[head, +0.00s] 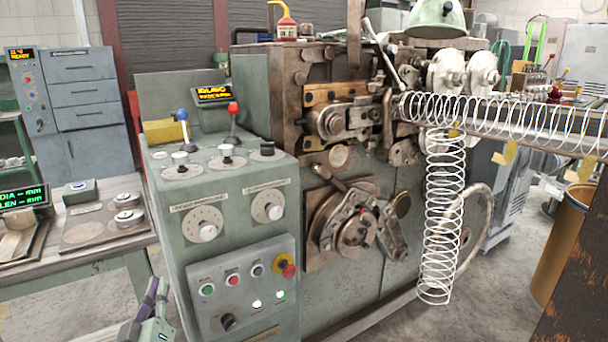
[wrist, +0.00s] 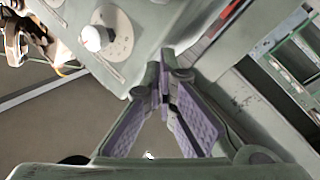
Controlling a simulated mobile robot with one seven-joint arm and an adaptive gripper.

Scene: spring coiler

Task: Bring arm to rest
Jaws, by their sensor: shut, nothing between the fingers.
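My gripper (head: 152,298) shows at the bottom left of the head view, low in front of the machine's control cabinet and to the left of its button panel. Only the end of it is in that view; the rest of the arm is out of frame. In the wrist view, the two fingers with purple pads converge and their tips (wrist: 165,82) come together. My gripper is shut and holds nothing. It appears apart from the cabinet, though the exact gap cannot be told.
The green spring coiler's control cabinet (head: 228,175) has dials, levers and a button panel (head: 243,285). A bench (head: 78,255) with gauges stands at left. Coiled springs (head: 445,215) hang and lie at right, near an orange drum (head: 563,240). Floor shows between bench and cabinet.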

